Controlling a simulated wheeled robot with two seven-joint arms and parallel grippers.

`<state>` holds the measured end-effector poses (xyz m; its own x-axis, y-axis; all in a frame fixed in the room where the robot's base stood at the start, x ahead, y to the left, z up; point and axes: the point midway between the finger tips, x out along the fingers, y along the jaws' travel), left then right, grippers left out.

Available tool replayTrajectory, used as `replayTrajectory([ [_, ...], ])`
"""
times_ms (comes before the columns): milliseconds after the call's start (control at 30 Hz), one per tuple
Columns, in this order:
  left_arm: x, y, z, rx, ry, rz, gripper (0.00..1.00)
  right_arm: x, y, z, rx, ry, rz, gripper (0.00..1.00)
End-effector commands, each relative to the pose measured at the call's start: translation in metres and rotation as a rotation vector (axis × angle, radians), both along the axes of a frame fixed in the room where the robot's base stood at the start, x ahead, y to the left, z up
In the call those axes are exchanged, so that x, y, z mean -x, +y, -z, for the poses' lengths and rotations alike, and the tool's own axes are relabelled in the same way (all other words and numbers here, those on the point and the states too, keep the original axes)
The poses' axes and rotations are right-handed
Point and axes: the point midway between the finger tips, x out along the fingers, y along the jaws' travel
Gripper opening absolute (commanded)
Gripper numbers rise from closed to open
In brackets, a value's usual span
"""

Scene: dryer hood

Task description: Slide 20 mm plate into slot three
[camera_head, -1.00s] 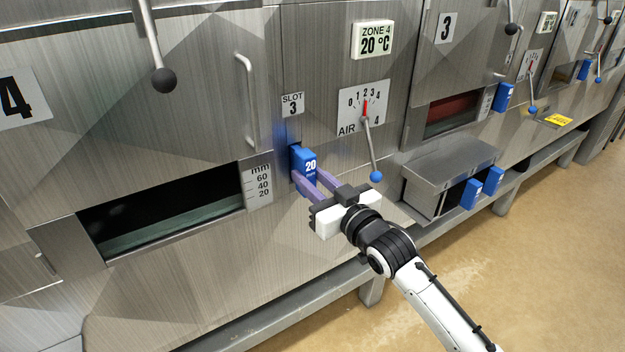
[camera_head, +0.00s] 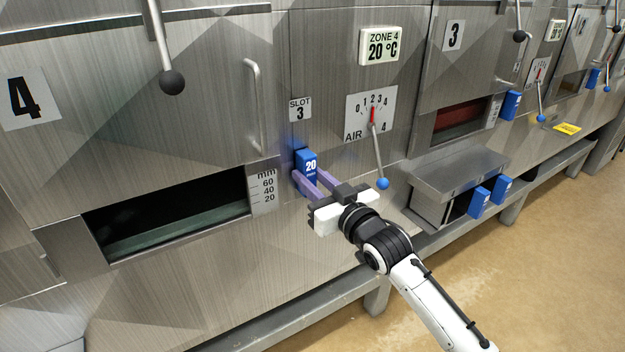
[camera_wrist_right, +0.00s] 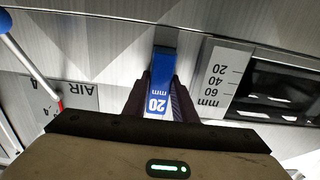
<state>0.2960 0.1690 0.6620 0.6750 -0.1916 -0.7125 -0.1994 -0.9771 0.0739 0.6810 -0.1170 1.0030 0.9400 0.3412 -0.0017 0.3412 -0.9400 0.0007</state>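The 20 mm plate (camera_head: 307,162) shows as a blue block labelled "20 mm" at the front panel, just below the "SLOT 3" label (camera_head: 300,109). Its far part is hidden in or behind the slot opening, of which only a dark edge shows. My right gripper (camera_head: 312,182) has its purple fingers on either side of the blue block and is shut on it. In the right wrist view the blue plate (camera_wrist_right: 160,85) lies between the two dark fingers (camera_wrist_right: 158,100), lined up with the panel. My left gripper is not in view.
A blue-tipped air lever (camera_head: 382,183) hangs close to the right of my gripper. A metal box (camera_head: 460,172) holds two more blue plates (camera_head: 480,202). A wide opening with an mm scale (camera_head: 265,190) is at left. A ledge (camera_head: 320,305) runs below.

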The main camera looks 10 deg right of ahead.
Motion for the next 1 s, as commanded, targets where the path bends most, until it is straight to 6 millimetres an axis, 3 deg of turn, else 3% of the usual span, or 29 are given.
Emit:
replayTrajectory([
  [33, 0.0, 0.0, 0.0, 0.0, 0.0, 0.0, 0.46, 0.0, 0.0, -0.002, -0.001, -0.003, -0.001, 0.31],
  [133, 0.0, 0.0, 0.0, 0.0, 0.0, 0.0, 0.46, 0.0, 0.0, -0.002, -0.001, -0.003, -0.001, 0.46],
  [533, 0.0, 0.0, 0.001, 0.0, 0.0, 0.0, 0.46, 0.008, -0.003, 0.002, 0.001, 0.003, 0.001, 0.46],
  [1000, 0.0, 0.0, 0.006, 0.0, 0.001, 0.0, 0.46, 0.084, -0.03, 0.001, 0.0, 0.001, 0.0, 0.46],
])
